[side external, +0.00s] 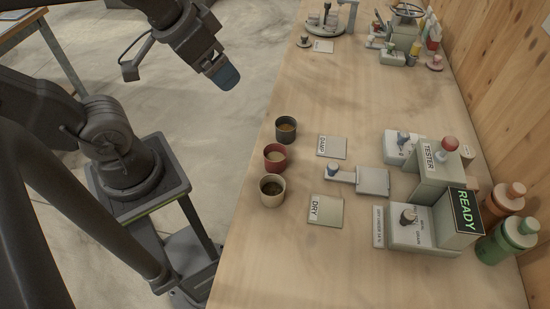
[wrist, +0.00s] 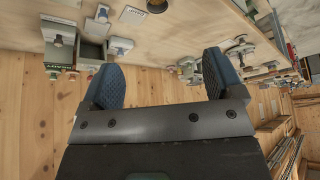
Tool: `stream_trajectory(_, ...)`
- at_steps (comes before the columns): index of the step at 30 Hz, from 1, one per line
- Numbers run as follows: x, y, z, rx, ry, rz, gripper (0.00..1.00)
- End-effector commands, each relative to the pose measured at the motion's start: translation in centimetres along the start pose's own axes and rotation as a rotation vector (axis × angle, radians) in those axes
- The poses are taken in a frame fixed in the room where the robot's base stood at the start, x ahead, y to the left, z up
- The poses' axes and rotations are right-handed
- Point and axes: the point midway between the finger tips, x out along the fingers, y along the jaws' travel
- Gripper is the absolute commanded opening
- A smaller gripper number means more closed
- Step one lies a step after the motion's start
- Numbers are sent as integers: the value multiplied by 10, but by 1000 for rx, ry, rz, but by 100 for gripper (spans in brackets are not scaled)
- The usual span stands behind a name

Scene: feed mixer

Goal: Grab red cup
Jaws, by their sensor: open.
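The red cup (side external: 275,157) stands upright near the left edge of the wooden bench, with brownish contents inside. It is the middle of three cups, between a dark grey cup (side external: 286,129) and a cream cup (side external: 272,190). My gripper (side external: 222,74) is raised beyond the bench's left edge, above and away from the cups. In the wrist view its two blue pads (wrist: 158,80) are wide apart with nothing between them. I cannot make out the red cup in the wrist view.
Plates marked DAMP (side external: 331,146) and DRY (side external: 326,210) lie right of the cups. A small tray with a blue knob (side external: 372,181), a TESTER box (side external: 441,170) and a READY display (side external: 465,211) stand further right. Bottles (side external: 508,240) stand by the wooden wall.

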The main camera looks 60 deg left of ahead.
Motion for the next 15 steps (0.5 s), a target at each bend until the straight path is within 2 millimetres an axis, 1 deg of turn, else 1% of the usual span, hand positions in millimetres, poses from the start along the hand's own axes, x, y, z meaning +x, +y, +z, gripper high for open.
stream_trajectory(2,0,0,0,2,-1,0,86)
stream_trajectory(5,3,2,-2,60,-17,2,86)
stream_trajectory(8,12,7,-6,236,-65,12,86)
stream_trajectory(11,27,17,-12,527,-139,39,86)
stream_trajectory(12,35,22,-14,664,-171,56,86)
stream_trajectory(14,47,31,-17,871,-218,88,86)
stream_trajectory(15,56,36,-18,1009,-246,112,86)
